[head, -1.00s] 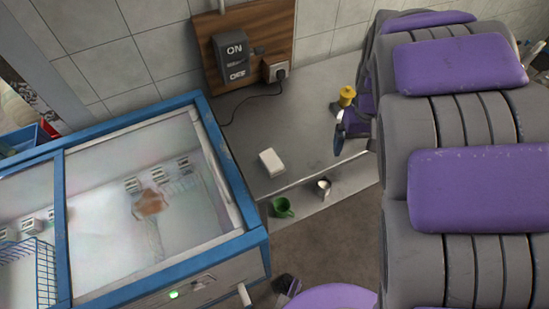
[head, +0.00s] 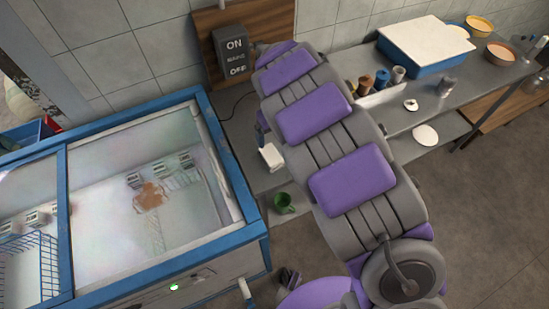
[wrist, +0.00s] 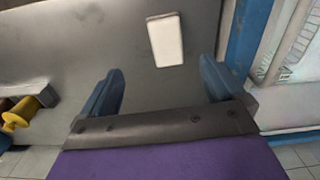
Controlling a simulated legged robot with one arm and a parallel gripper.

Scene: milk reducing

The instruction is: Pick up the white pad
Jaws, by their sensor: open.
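The white pad (head: 271,156) is a small pale rectangle lying on the grey counter beside the blue-framed freezer. In the head view my arm runs past its right side. In the wrist view the pad (wrist: 166,40) lies flat, beyond the fingertips and roughly in line with the gap between them. My gripper (wrist: 161,66) has its two blue fingers wide apart with nothing between them. In the head view the fingers are mostly hidden behind my arm.
The freezer (head: 232,165) with its blue rim stands close left of the pad. A green cup (head: 284,203) is at the counter's front edge. An on/off switch box (head: 235,52) is on the wall behind. A yellow spool (wrist: 20,115) lies left in the wrist view.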

